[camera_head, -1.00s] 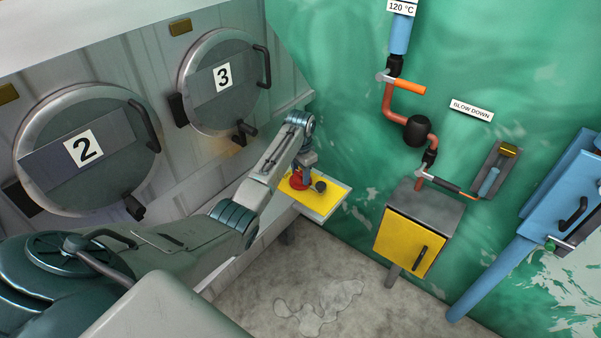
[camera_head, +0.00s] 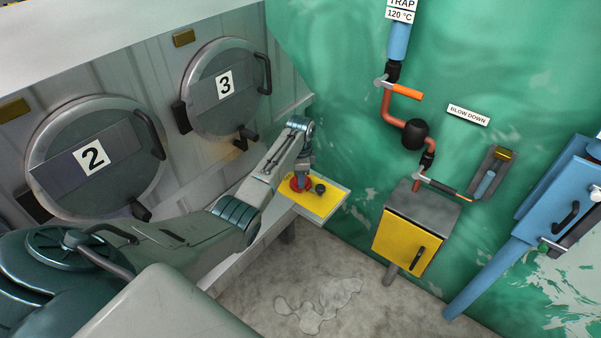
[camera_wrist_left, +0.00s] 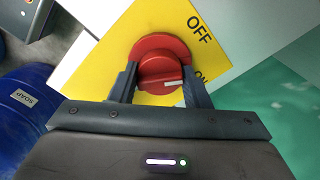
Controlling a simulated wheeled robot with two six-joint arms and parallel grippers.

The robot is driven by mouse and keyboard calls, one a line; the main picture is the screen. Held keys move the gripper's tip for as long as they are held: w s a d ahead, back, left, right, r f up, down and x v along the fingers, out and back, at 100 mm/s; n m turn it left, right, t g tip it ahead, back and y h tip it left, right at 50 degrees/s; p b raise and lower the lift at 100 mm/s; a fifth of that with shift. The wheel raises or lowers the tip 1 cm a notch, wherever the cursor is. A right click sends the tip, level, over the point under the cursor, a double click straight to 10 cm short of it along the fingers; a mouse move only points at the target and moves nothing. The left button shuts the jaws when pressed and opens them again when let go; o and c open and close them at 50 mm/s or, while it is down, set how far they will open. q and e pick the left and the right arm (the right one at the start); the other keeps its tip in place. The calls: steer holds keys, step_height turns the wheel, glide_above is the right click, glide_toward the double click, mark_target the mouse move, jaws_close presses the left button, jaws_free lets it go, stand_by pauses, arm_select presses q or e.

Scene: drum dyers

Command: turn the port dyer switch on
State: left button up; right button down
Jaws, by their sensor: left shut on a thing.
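The switch is a round red rotary knob (camera_wrist_left: 160,62) on a yellow plate (camera_wrist_left: 105,62) marked OFF and, partly hidden, ON. It also shows in the head view as a red disc (camera_head: 296,186) on the yellow panel (camera_head: 325,205) at the end of the dyer row. My left gripper (camera_wrist_left: 160,88) is shut on the knob's raised grip, one finger on each side. A white mark on the grip points right, towards the partly covered ON label. In the head view my left gripper (camera_head: 302,184) stands over the switch from above. My right gripper is not in view.
A small dark knob (camera_head: 320,188) stands beside the switch on the panel. Dyer doors 2 (camera_head: 95,160) and 3 (camera_head: 222,88) are at left. A yellow-fronted cabinet (camera_head: 404,245) and pipes stand at the green wall. A blue SOAP drum (camera_wrist_left: 25,110) is at the wrist view's left.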

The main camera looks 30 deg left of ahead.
arm_select(q)
steer(key=m+p, duration=0.1)
steer(key=m, duration=0.4)
steer(key=shift+r+m, duration=0.15)
steer(key=shift+m, duration=0.25)
steer(key=m+p, duration=0.1)
steer(key=m, duration=0.4)
steer(key=shift+w+m, duration=0.1)
steer(key=shift+m, duration=0.2)
steer(key=o, duration=1)
steer(key=shift+c, duration=0.2)
step_height(320, 180, up, 10)
steer(key=b, duration=0.2)
steer(key=shift+f+b, duration=0.2)
steer(key=shift+b, duration=0.15)
steer(key=shift+r, duration=0.55)
